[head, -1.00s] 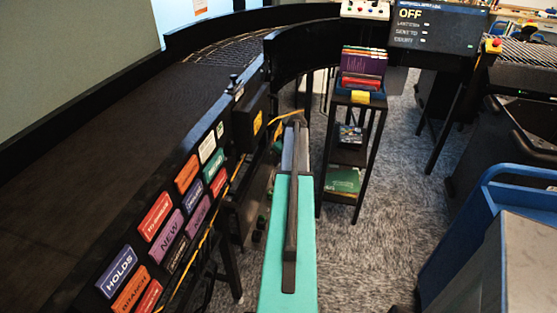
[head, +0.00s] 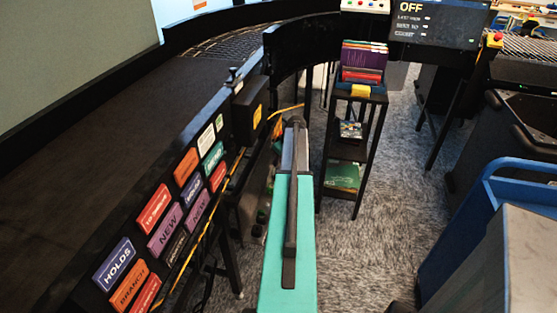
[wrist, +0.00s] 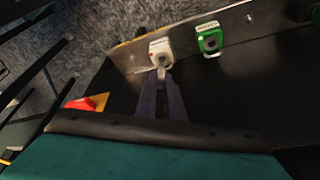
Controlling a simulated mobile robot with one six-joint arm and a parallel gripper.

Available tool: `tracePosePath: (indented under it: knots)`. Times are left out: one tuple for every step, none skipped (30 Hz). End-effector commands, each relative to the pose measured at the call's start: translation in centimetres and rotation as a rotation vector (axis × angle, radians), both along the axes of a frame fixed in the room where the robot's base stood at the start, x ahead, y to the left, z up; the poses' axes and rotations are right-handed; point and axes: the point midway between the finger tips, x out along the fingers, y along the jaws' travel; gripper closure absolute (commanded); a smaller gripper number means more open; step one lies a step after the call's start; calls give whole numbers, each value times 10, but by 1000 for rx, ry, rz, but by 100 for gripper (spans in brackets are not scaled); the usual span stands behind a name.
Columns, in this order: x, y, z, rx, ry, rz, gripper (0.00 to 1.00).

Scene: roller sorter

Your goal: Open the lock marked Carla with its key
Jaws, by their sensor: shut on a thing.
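In the wrist view, a white padlock (wrist: 161,52) with a small red mark hangs on a grey metal rail. A green padlock (wrist: 210,38) hangs to its right. The names on their labels are too small to read. My gripper (wrist: 162,80) is shut on a small pale thing at its fingertips, perhaps a key (wrist: 161,73). The fingertips are just below the white padlock, and the held thing appears to reach its lower edge. I cannot tell whether it is inside the lock. In the head view, my teal arm hides the gripper's work area.
A red thing on an orange-yellow piece (wrist: 80,103) lies left of my gripper. In the head view, a black conveyor (head: 110,120) with colored labels runs along the left. A small shelf with books (head: 363,62) stands ahead. A blue cart (head: 490,190) is at right.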

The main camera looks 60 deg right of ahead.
Motion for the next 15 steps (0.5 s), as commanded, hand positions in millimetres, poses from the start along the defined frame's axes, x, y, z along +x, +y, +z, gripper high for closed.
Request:
tracePosePath:
  knots:
    - [0,0,-2,0,0,0,100]
    - [0,0,-4,0,0,0,100]
    - [0,0,-5,0,0,0,100]
    - [0,0,-6,0,0,0,100]
    - [0,0,-7,0,0,0,100]
    - [0,0,-8,0,0,0,100]
    - [0,0,-9,0,0,0,100]
    - [0,0,-10,0,0,0,100]
    - [0,0,-12,0,0,0,100]
    - [0,0,-13,0,0,0,100]
    - [0,0,-14,0,0,0,100]
    - [0,0,-15,0,0,0,100]
    - [0,0,-15,0,0,0,100]
    - [0,0,-16,0,0,0,100]
    - [1,0,-17,0,0,0,100]
